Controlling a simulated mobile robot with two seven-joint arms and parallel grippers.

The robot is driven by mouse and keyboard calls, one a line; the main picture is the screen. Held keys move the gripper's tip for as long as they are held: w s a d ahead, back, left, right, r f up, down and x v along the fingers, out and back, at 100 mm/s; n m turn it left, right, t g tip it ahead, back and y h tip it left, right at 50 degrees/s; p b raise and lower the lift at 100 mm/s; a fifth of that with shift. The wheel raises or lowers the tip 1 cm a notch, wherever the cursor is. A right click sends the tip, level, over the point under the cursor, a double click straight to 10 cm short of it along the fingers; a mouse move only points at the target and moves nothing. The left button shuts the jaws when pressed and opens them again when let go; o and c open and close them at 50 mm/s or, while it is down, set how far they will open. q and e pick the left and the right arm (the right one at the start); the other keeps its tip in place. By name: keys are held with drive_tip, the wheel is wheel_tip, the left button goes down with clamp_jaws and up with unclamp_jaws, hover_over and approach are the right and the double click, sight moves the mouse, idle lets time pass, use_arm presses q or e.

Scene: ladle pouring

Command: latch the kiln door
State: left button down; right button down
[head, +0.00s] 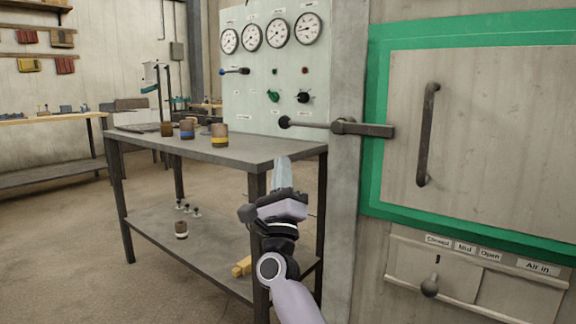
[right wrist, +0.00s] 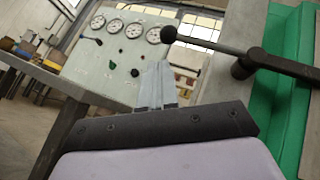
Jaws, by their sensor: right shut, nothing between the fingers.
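The kiln door (head: 480,120) is a grey panel in a green frame with a dark vertical handle (head: 427,135). The latch lever (head: 340,127) lies about level across the door's left edge, its ball knob (head: 285,122) to the left and its dark end over the green frame. The lever also shows at the upper right in the right wrist view (right wrist: 220,48). My right gripper (head: 283,165) is shut and empty, below the ball knob and apart from it. In the right wrist view its fingertips (right wrist: 163,66) are left of the lever. My left gripper is out of view.
A metal table (head: 230,150) holding several pots stands left of my right gripper. A panel (head: 240,75) with several gauges and knobs rises behind it. An air slider (head: 430,287) sits below the door. The floor at left is clear.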

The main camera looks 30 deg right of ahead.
drive_tip(key=shift+s+a+f, duration=0.2)
drive_tip(key=shift+a+f, duration=0.25)
drive_tip(key=shift+f, duration=0.35)
drive_tip(key=shift+s+a+f, duration=0.15)
drive_tip(key=shift+a+f, duration=0.3)
drive_tip(key=shift+f, duration=0.3)
